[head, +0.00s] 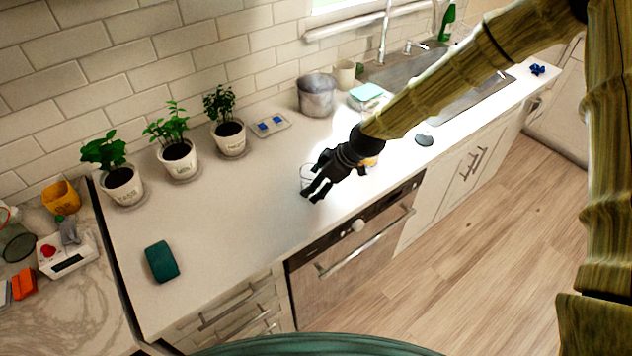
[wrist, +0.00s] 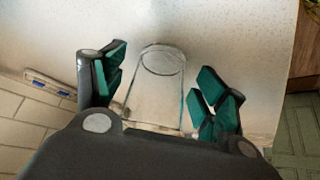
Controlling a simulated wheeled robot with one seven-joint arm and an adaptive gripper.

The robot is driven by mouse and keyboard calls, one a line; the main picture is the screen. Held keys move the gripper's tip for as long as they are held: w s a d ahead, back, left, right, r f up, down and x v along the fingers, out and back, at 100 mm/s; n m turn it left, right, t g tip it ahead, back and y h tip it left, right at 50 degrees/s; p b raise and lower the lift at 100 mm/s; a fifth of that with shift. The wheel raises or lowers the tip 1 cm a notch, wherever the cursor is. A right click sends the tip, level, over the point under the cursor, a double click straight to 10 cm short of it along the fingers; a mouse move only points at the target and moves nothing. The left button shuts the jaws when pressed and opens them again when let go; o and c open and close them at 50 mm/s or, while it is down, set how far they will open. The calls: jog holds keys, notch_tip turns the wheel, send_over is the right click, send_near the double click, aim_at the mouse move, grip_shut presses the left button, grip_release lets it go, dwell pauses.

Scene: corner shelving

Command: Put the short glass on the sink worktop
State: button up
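A clear glass (wrist: 160,88) shows in the wrist view between the fingers of my gripper (wrist: 162,68). The fingers are spread, with a gap visible on each side of the glass. In the head view the glass (head: 306,174) is a faint outline at the fingers of my gripper (head: 316,183), low over the white sink worktop (head: 225,215). The gripper hides part of the glass. I cannot tell for sure whether its base touches the worktop.
Three potted plants (head: 178,155) stand along the wall. A teal block (head: 162,261) lies at the front left. A metal pot (head: 317,95) and the sink (head: 403,68) are behind my arm. An orange object (head: 369,161) is partly hidden beside my wrist. The middle left of the worktop is clear.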

jog(key=shift+r, duration=0.2)
jog(key=b+v, duration=0.4)
jog(key=v, duration=0.8)
jog(key=shift+s+f, duration=0.1)
jog(key=shift+f, duration=0.05)
dwell(0.4)
